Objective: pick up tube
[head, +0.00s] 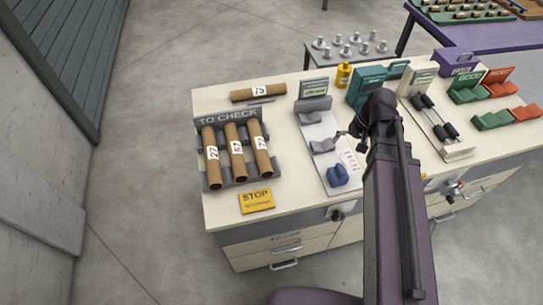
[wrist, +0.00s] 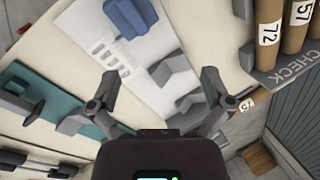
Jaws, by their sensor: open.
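Three brown cardboard tubes with white number labels lie side by side in the grey TO CHECK rack (head: 228,184): a left tube (head: 212,170), a middle tube (head: 236,165) and a right tube (head: 262,163). Another brown tube (head: 270,92) lies loose on the table behind the rack. In the wrist view, two racked tubes, one marked 72 (wrist: 268,22) and one marked 57 (wrist: 297,28), show at the upper right. My gripper (head: 350,140) is open and empty above the white fixture plate (head: 320,128), right of the rack. Its spread fingers (wrist: 160,85) show in the wrist view.
The plate carries grey cradles and a blue block (head: 338,176). A teal device (head: 368,84), a roller stand (head: 437,122) and green and red trays (head: 491,119) stand to the right. A yellow STOP sign (head: 257,201) lies at the front. A yellow bottle (head: 343,75) stands behind.

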